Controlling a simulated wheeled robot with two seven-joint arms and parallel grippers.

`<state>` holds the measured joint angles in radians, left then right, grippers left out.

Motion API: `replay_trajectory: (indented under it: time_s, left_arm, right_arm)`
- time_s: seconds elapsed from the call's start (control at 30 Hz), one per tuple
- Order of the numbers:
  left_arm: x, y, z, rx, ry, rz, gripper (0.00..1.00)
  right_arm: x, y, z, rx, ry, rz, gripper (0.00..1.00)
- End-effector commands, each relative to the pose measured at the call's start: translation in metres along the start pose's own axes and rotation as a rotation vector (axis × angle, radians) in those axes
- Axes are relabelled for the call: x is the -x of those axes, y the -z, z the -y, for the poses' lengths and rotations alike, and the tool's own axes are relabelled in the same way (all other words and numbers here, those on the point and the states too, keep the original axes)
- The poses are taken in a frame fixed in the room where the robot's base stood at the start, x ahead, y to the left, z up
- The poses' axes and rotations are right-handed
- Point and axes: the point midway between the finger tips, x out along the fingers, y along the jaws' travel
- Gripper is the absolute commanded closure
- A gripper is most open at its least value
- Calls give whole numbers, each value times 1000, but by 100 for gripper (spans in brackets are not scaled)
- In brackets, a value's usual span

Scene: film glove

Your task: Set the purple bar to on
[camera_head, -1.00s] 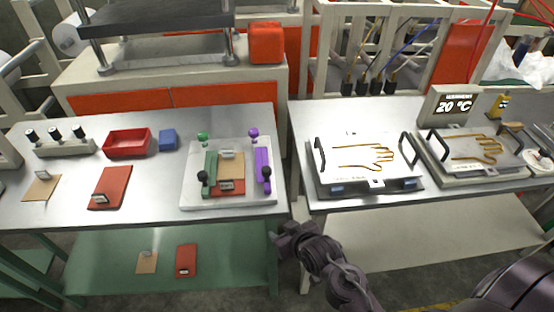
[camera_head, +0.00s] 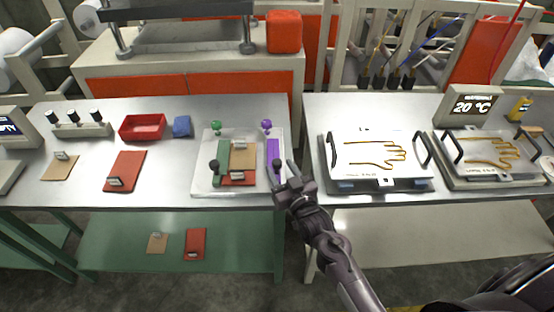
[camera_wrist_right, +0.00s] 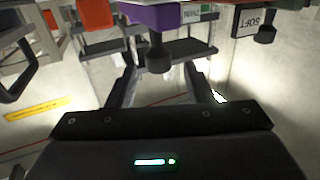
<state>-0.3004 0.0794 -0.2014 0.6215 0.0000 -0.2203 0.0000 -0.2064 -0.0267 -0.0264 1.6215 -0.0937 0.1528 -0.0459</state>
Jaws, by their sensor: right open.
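The purple bar (camera_head: 273,152) is on the right side of a pale plate (camera_head: 204,183) on the left table. A purple ball (camera_head: 266,124) stands beyond its far end, and a black knob (camera_head: 276,163) shows at its near end. My right gripper (camera_head: 284,178) is open and empty at the plate's near right corner, close to the knob. In the right wrist view, the purple bar (camera_wrist_right: 155,18) and its black knob (camera_wrist_right: 158,58) show ahead, between the open fingers (camera_wrist_right: 160,85). I cannot tell whether they touch the knob. My left gripper is out of view.
A green bar (camera_head: 224,155) with its own black knob (camera_head: 214,165) lies left of the purple one, with brown and red pieces between. A red tray (camera_head: 143,127) and a blue block (camera_head: 182,126) stand farther left. A glove plate (camera_head: 375,152) with handles is on the right table.

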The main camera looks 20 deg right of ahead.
Motion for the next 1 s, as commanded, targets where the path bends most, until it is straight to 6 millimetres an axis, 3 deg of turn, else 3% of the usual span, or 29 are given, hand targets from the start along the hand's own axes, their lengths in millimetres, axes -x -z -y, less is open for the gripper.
replay_trajectory:
  time_s: [0.2,0.57,0.93,1.0]
  left_arm:
    - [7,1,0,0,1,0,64]
    - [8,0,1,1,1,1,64]
    - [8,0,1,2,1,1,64]
    - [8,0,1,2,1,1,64]
  right_arm:
    - [-28,2,0,-1,0,-1,53]
    - [-35,0,0,0,0,1,53]
    - [-34,0,0,0,0,1,99]
    - [-34,0,0,0,0,1,100]
